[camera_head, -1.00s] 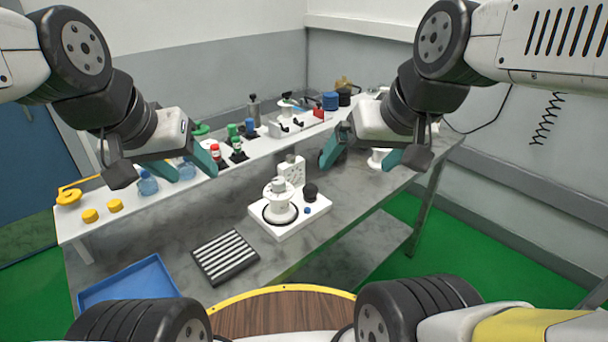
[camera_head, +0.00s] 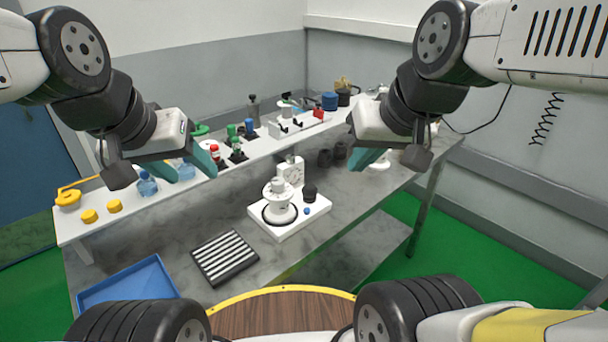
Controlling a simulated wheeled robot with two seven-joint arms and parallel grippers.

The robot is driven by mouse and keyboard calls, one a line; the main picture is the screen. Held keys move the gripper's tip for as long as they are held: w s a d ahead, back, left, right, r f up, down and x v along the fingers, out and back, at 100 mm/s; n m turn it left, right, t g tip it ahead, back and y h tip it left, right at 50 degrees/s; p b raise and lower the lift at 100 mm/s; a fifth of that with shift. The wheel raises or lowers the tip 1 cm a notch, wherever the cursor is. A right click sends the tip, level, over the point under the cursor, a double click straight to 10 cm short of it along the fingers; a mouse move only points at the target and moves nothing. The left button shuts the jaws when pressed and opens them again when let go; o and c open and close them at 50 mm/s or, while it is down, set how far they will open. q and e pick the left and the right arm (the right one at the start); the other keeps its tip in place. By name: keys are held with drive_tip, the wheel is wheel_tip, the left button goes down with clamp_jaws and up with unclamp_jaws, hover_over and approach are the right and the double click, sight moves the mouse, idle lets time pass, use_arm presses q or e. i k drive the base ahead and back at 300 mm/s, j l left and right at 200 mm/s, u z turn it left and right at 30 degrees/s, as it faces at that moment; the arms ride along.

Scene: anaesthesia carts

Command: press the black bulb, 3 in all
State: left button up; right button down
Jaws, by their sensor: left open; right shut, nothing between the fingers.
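The black bulb (camera_head: 310,192) stands upright on the right part of a white base plate (camera_head: 289,229) on the grey bench. A white round device (camera_head: 278,204) with a black ring around its foot stands on the same plate, left of the bulb. A small blue button (camera_head: 307,211) lies in front of the bulb. My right gripper (camera_head: 362,165) is shut and empty, above the bench to the right of the bulb and apart from it. My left gripper (camera_head: 200,172) is open and empty, above the shelf at the left, far from the bulb.
A ribbed dark tray (camera_head: 225,258) and a blue tray (camera_head: 128,284) lie at the front left of the bench. A raised white shelf (camera_head: 135,203) at the back holds yellow caps, bottles and coloured valves. Dark cylinders (camera_head: 324,158) stand behind the plate.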

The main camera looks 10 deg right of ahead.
sight(309, 191)
drive_tip(key=k+l+u, duration=0.1)
drive_tip(key=l+u, duration=0.2)
drive_tip(key=k+l+u, duration=0.1)
drive_tip(key=l+u, duration=0.15)
drive_tip(key=l, duration=0.15)
drive_tip(key=k+l+u, duration=0.15)
drive_tip(key=l+u, duration=0.15)
drive_tip(key=k+l+u, duration=0.3)
drive_tip(key=i+l, duration=0.05)
drive_tip(key=i, duration=0.05)
